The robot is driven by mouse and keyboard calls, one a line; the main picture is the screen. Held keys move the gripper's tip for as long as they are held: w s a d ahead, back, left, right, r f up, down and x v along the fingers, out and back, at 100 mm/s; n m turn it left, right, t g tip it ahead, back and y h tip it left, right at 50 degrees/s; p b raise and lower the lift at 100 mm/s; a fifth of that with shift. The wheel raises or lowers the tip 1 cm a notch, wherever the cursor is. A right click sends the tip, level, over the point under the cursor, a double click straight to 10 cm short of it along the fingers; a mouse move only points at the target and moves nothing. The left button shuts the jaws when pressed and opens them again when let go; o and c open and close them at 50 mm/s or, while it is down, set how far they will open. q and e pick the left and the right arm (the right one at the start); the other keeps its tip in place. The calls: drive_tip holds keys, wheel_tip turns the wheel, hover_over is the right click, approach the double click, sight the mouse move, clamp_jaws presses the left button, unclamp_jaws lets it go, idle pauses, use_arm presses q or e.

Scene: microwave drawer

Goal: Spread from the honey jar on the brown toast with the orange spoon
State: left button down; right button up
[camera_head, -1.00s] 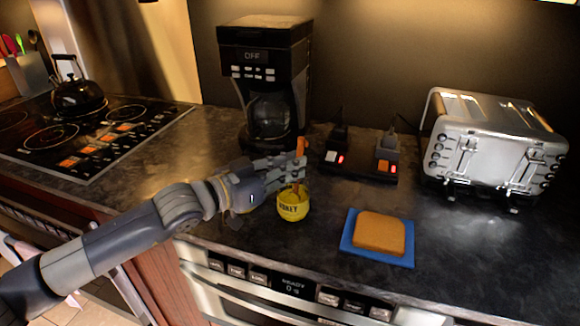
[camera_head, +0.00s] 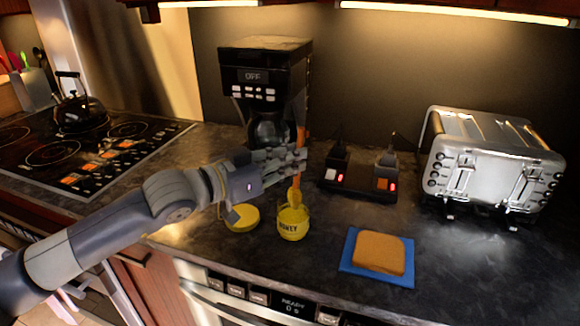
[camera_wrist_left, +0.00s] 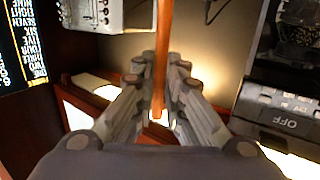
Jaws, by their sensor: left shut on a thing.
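My left gripper (camera_head: 292,161) is shut on the orange spoon (camera_head: 300,137), which it holds upright. The spoon also shows between the fingers in the left wrist view (camera_wrist_left: 162,60). The spoon's lower end, coated yellow, is just above or at the mouth of the yellow honey jar (camera_head: 292,228); I cannot tell if its tip is still inside. The jar stands open on the counter. The brown toast (camera_head: 379,252) lies flat on a blue board (camera_head: 349,268), to the right of the jar. My right gripper is not in view.
A round yellow lid (camera_head: 244,217) lies left of the jar. Behind stand a coffee maker (camera_head: 262,85) and a black switch box (camera_head: 358,190). A silver toaster (camera_head: 490,165) is at the right. The counter between jar and board is clear.

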use_arm(q)
drive_tip(key=shift+r, duration=0.25)
wheel_tip(320, 180, up, 6)
drive_tip(key=shift+f+p, duration=0.1)
drive_tip(key=shift+p, duration=0.35)
idle(0.3)
idle(0.5)
